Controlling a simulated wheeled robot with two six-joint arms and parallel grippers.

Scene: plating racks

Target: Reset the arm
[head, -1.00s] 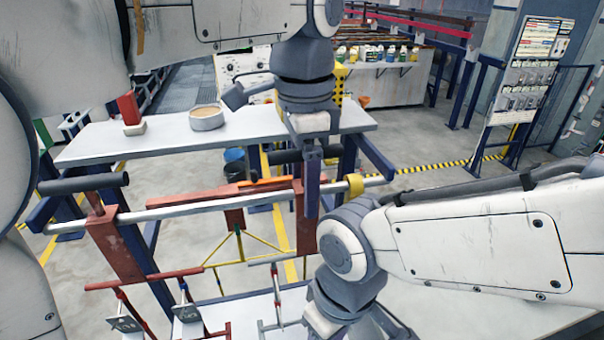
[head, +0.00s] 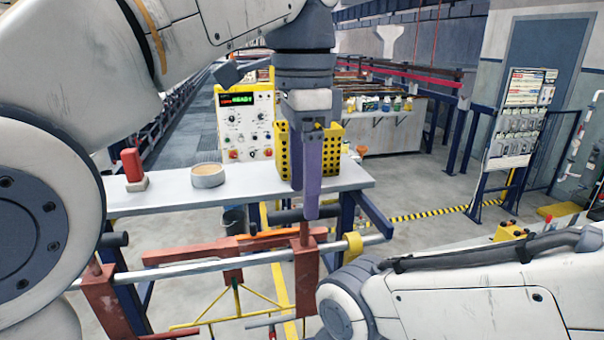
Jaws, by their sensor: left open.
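My left gripper (head: 306,203) hangs down in the middle of the head view, in front of the white table's right part. Its long purple fingers point downward with nothing seen between them. Behind it in the picture is a yellow perforated box (head: 329,160). Below its tips is the rack's red upright (head: 305,275). My right arm comes in from the lower right; its gripper lies below the picture edge.
On the table are a round dish (head: 207,176) and a red-handled object (head: 132,166). A control panel (head: 245,122) stands behind.

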